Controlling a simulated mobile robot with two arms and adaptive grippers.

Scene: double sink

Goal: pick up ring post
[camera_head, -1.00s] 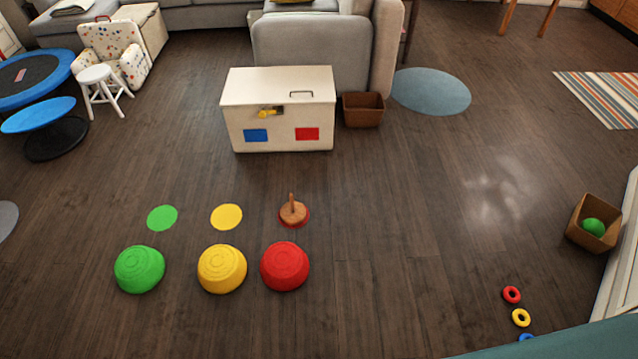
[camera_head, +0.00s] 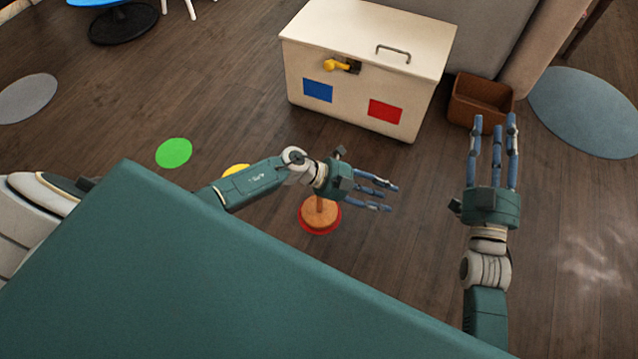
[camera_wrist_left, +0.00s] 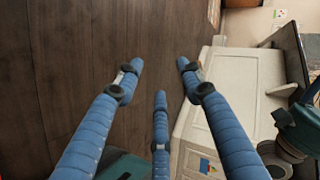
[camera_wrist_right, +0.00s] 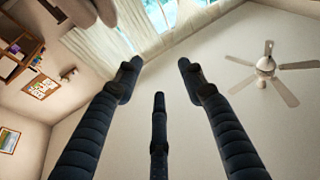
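The ring post (camera_head: 320,214) is a round wooden base with a short upright peg, standing on a red floor disc (camera_head: 304,230). My left gripper (camera_head: 384,194) is in front of the upper part of the peg in the head view, fingers pointing right, open and empty. The left wrist view shows its spread blue fingers (camera_wrist_left: 160,85) over bare floor and the chest; the ring post is not in that view. My right gripper (camera_head: 493,125) is open and empty to the right, fingers spread. The right wrist view shows its fingers (camera_wrist_right: 158,80) against ceiling and wall.
A white chest (camera_head: 360,65) with blue and red squares stands behind the post. A brown bin (camera_head: 480,100) is beside it. A green disc (camera_head: 174,153) and a partly hidden yellow disc (camera_head: 236,170) lie left. Floor right of the post is clear.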

